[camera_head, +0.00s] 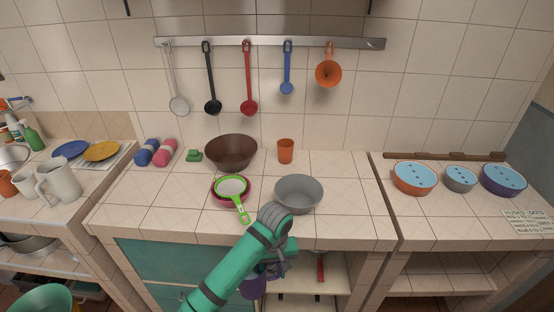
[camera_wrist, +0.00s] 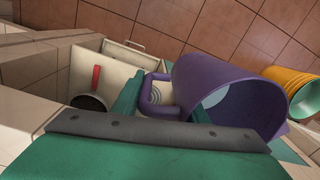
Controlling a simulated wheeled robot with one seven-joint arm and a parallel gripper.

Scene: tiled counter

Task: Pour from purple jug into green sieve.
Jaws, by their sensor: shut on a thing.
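The green sieve (camera_head: 231,185) rests on a pinkish-red bowl on the middle counter, its green handle angled toward the front. The purple jug (camera_wrist: 215,75) is large in the wrist view, its mouth facing right and its handle at the left. My gripper (camera_wrist: 162,100) is shut on the jug's handle. In the head view, part of the purple jug (camera_head: 252,287) shows below my arm, in front of the counter and lower than its top. My arm hides the rest. I cannot tell what is in the jug.
A grey bowl (camera_head: 299,193) stands right of the sieve. A brown bowl (camera_head: 231,152) and an orange cup (camera_head: 286,150) stand behind. Utensils hang from a wall rail (camera_head: 270,43). The wrist view shows an open shelf (camera_wrist: 115,65) and a yellow ribbed object (camera_wrist: 288,90).

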